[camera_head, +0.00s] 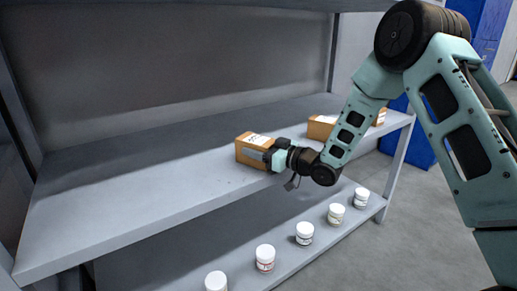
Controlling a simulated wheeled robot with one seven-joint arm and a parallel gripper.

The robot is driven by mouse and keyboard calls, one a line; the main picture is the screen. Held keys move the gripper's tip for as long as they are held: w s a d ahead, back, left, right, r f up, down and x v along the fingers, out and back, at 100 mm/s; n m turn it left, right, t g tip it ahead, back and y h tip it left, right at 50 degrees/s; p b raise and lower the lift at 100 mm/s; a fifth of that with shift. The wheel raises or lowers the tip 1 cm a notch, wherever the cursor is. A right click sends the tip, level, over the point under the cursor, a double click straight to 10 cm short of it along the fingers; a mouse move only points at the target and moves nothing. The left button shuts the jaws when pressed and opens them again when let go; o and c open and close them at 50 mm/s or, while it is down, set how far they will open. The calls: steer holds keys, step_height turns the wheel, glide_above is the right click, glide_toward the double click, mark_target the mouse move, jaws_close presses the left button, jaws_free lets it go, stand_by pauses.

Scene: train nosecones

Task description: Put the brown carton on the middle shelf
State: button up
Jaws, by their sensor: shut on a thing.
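A brown carton (254,143) with a white label on top is at the front part of the grey middle shelf (130,195), around the middle of its length. My gripper (268,155) reaches in from the right and is shut on this carton. The fingertips are partly hidden against the carton's side. The carton looks upright and at the level of the shelf surface. I cannot tell whether its underside touches the shelf.
More brown cartons (321,127) stand farther right on the same shelf, partly behind my arm. Several white jars (265,257) line the lower shelf. An upper shelf (230,5) hangs above. The middle shelf's left part is clear. Blue objects (409,140) stand beyond the right end.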

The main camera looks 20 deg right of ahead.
steer(key=o, duration=1.2)
steer(key=shift+f, duration=0.1)
steer(key=shift+r, duration=0.25)
steer(key=p+v, duration=0.1)
steer(key=v, duration=1.1)
steer(key=shift+f, duration=0.1)
